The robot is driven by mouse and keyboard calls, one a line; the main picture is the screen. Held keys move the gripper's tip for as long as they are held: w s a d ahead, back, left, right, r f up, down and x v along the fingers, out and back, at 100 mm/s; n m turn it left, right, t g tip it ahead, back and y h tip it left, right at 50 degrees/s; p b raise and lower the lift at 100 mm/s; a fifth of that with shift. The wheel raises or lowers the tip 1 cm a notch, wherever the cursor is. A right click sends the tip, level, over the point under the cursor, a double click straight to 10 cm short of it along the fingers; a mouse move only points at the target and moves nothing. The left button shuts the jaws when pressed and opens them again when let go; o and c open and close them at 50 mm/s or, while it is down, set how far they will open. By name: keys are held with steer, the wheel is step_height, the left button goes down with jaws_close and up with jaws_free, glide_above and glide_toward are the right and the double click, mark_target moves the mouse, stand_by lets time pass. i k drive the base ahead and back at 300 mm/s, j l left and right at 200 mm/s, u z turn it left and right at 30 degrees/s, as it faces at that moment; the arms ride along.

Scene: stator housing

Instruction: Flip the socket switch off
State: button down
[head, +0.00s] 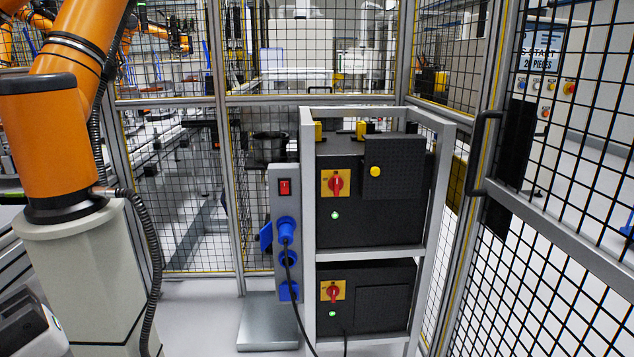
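The socket switch (284,187) is a small red rocker in a dark frame, near the top of a narrow grey socket post (273,208) at the picture's middle. Its on or off position is too small to tell. Below it, a blue plug (286,230) with a black cable sits in the upper socket.
A metal rack (308,200) with two black control boxes (372,210) stands right beside the post. The black cable (296,310) hangs to the floor. An orange robot arm (60,110) on a pale pedestal is at left. Mesh fencing surrounds the area. Floor left of the post is clear.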

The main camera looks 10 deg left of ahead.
mark_target(284, 185)
steer(key=i+j+z, duration=0.35)
steer(key=i, duration=0.2)
steer(key=i+j+z, duration=0.35)
steer(key=i, duration=0.2)
